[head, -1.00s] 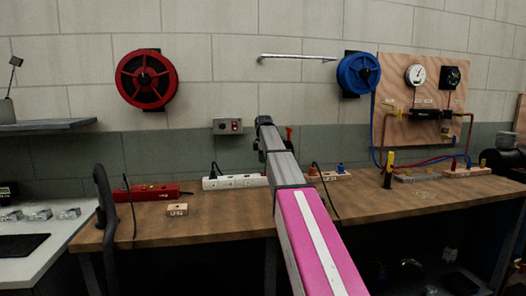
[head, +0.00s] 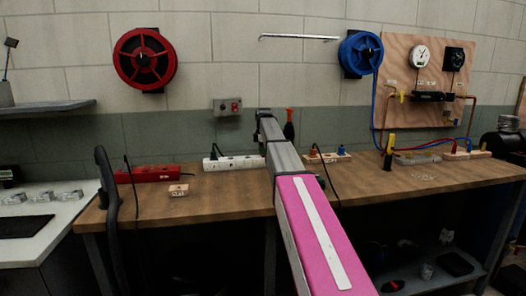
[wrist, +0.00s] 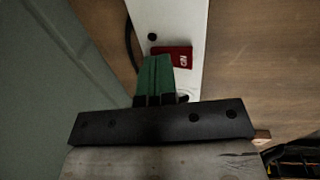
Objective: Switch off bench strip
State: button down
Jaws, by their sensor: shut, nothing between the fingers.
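The white bench strip (head: 234,162) lies on the back of the wooden workbench, just left of my arm, with a dark plug in its left part. In the wrist view the strip (wrist: 182,18) runs up the picture, with a dark round hole and a red marked switch (wrist: 172,57). My gripper (wrist: 156,58) has green fingers, shut together and empty. Their tips overlap the lower left edge of the switch in the picture; I cannot tell whether they touch it. In the head view my arm hides the gripper and the strip's right end.
A wooden-based strip (head: 328,157) lies right of my arm. Black cables hang over the front edge.

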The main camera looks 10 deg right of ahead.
aim_at(264, 156)
jog(key=shift+s+f, duration=0.1)
jog(key=shift+s, duration=0.1)
jog(key=shift+s+r, duration=0.2)
jog(key=shift+s, duration=0.45)
notch_tip(264, 156, up, 11)
jog(key=s, duration=0.1)
jog(key=shift+f, duration=0.15)
dwell(0.3)
jog(key=shift+s, duration=0.15)
